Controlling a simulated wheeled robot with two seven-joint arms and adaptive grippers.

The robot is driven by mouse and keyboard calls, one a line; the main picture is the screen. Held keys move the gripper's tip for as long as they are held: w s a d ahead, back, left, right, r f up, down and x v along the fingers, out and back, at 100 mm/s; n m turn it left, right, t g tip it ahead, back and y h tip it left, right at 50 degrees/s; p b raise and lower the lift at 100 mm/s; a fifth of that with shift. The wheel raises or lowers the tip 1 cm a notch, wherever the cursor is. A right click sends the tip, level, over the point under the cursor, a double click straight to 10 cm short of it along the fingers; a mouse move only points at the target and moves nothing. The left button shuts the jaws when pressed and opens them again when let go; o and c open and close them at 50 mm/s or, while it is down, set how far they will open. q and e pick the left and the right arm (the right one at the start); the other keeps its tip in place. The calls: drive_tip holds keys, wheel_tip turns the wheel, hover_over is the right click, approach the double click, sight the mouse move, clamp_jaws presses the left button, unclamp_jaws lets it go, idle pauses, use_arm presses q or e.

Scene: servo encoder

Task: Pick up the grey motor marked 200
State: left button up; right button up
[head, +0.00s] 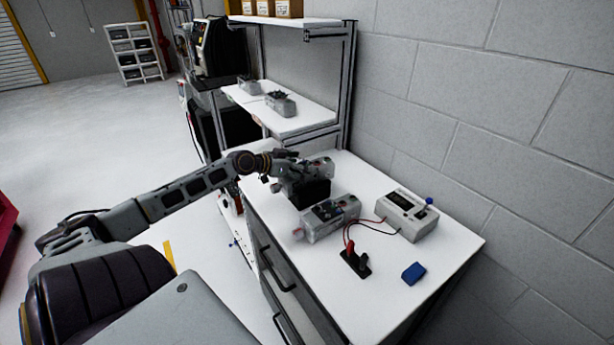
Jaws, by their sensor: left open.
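A grey motor (330,217) lies on the white bench top. A second grey motor (320,168) is behind it, at or on a black block (309,192). Two more grey motors, a left one (248,86) and a right one (281,103), sit on the middle shelf. No 200 mark can be read on any of them at this size. My left gripper (294,164) is open, over the black block and right by the second motor, partly covering it. I cannot tell whether it touches it. My right gripper is not in view.
A grey-white meter (406,214) stands on the bench at the right, with red and black leads to a black connector block (355,263). A blue block (413,273) lies near the front. Shelf posts and a block wall (480,110) bound the bench behind.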

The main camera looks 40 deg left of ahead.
use_arm(q)
drive_tip(key=shift+x, duration=0.85)
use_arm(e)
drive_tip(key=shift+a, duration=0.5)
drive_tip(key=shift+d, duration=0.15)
